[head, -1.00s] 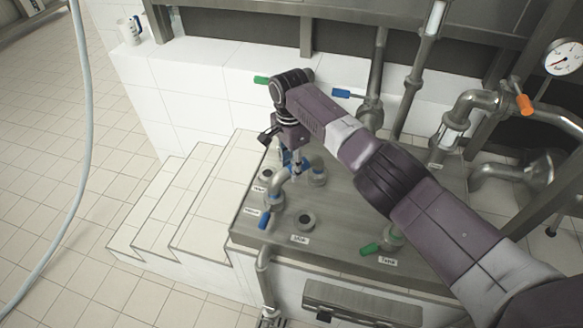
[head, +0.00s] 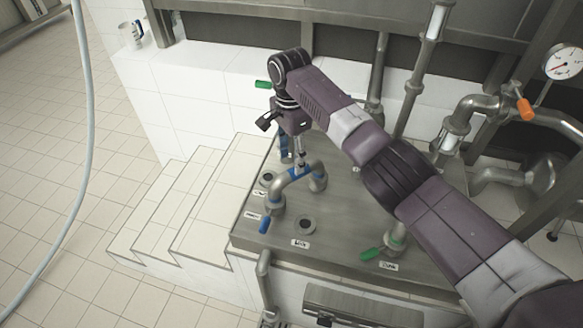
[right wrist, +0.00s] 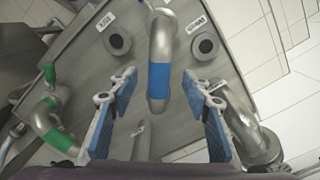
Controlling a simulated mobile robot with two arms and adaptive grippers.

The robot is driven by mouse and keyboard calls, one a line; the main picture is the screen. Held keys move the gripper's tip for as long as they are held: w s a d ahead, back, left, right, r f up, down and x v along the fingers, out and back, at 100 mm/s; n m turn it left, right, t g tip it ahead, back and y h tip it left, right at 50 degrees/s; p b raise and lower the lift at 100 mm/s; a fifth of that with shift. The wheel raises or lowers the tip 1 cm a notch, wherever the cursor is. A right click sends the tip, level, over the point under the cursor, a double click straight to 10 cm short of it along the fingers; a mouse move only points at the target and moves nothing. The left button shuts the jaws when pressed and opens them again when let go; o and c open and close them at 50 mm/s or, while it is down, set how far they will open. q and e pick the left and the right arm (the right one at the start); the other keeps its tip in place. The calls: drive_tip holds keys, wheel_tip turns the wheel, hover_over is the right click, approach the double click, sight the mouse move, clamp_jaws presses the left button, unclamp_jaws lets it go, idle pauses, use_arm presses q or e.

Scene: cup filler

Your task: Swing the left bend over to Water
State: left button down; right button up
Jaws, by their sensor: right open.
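The left bend (head: 312,170) is a grey metal arch with a blue band, fixed at its rear end. Its front end comes down at the plate's left front, by a small label. The label in the right wrist view (right wrist: 197,22), beside an uncovered port (right wrist: 205,46), seems to read Water; that port is also in the head view (head: 267,178). My right gripper (head: 299,163) is over the banded part of the bend. In the right wrist view its blue-padded fingers are open, one on each side of the bend (right wrist: 160,40). Contact cannot be told. My left gripper is not in view.
Another uncovered port (head: 306,223) with a label is in front of the bend. A blue handle (head: 264,225) projects at the front left. A green-handled fitting (head: 372,254) stands to the right on the metal plate (head: 345,245). White tiled steps (head: 190,210) lie left.

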wheel_tip(320, 180, up, 6)
drive_tip(key=shift+r, duration=0.2)
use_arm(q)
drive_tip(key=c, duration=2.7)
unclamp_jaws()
use_arm(e)
drive_tip(key=shift+w, duration=0.1)
